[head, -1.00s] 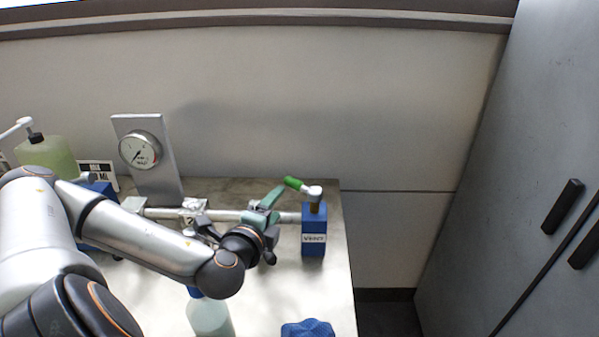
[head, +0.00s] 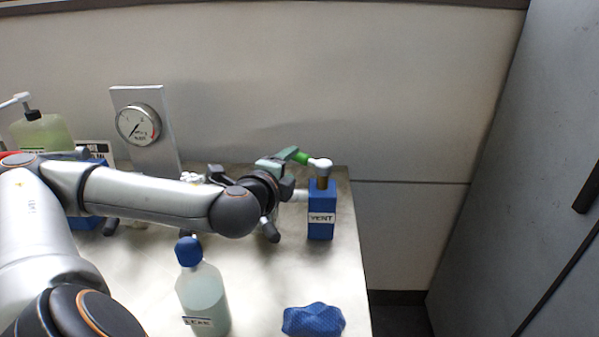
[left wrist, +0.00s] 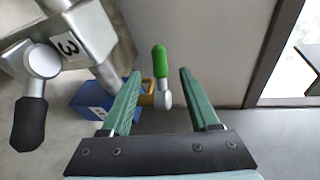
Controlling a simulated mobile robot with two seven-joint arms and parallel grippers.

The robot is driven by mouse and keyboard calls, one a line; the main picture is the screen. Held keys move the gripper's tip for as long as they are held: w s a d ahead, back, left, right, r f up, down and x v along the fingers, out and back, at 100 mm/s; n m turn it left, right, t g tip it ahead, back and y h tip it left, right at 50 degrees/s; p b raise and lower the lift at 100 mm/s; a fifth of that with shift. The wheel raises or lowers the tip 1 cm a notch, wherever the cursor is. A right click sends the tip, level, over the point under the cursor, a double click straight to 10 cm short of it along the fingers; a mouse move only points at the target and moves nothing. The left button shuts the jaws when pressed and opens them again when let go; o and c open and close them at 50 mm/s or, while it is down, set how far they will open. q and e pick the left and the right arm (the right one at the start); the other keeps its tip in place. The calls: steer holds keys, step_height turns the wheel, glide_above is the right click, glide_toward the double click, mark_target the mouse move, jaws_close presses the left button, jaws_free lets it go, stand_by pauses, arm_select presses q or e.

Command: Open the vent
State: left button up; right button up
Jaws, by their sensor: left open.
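The vent is a blue block labelled VENT (head: 321,212) at the bench's right end, with a brass stem, a pale hub (head: 320,163) and a green lever handle (head: 301,158) pointing left and slightly up. My left gripper (head: 287,156) is at the handle's free end, its fingers partly hidden by each other. In the left wrist view the open green-grey fingers (left wrist: 159,75) stand one on each side of the green handle (left wrist: 160,62), with gaps on both sides. The blue block (left wrist: 90,100) shows beside the left finger. My right gripper is out of view.
A pressure gauge (head: 138,124) stands on a panel at the back. A blue-capped bottle (head: 203,295) and a blue lobed object (head: 314,320) are at the front. A black-handled valve (left wrist: 35,98) near a tag 3 lies left in the wrist view. A grey cabinet (head: 530,200) is at right.

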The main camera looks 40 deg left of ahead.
mark_target(298, 159)
arm_select(q)
steer(key=p+x, duration=0.1)
steer(key=x, duration=0.6)
steer(key=shift+w+a, duration=0.1)
steer(key=shift+w, duration=0.05)
jaws_close()
stand_by(0.3)
stand_by(0.9)
